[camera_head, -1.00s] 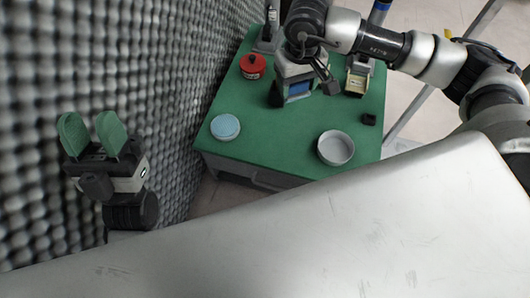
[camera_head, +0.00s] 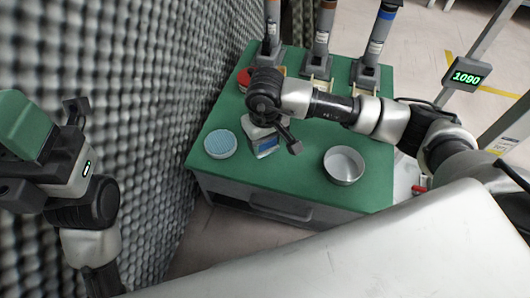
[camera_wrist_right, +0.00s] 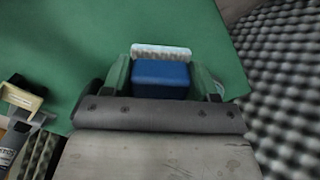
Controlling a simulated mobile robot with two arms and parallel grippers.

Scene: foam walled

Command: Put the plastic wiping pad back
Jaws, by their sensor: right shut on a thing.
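The wiping pad (camera_wrist_right: 160,74), seen as a blue block with a white bristly edge, sits between the green fingers of my right gripper (camera_wrist_right: 163,78) in the right wrist view. That gripper is shut on it, above the green table top. In the head view my right gripper (camera_head: 262,142) points down near the table's left front, right of a round dish with a pale blue ribbed face (camera_head: 220,144). Its fingertips and the pad are hard to make out there. My left gripper (camera_head: 28,125) is at the far left by the foam wall, turned so that one green finger shows clearly.
The green table (camera_head: 300,180) holds a white round bowl (camera_head: 344,166) at front right and a red container (camera_head: 244,80) partly behind my right arm. Several upright tubes on stands (camera_head: 372,45) line the back. The foam wall (camera_head: 165,120) rises close on the left.

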